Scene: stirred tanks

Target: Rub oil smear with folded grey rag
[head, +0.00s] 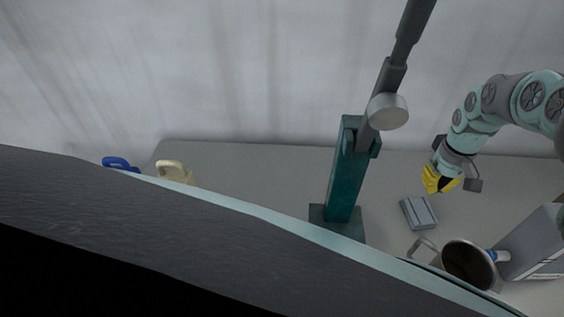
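The folded grey rag (419,213) lies flat on the grey surface at the right in the head view. My gripper (440,183), with yellow fingers, is above and slightly right of the rag in the picture and looks apart from it. The fingers are too small to tell whether they are open or shut. I see nothing held in them. I cannot make out an oil smear; part of the surface is hidden behind the large dark shape in front.
A teal post (345,185) with a jointed dark arm stands left of the rag. A metal pot (487,263) with a dark inside and a grey box (535,243) stand at lower right. Blue (118,162) and cream (173,170) handles show at left. The surface between post and handles looks clear.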

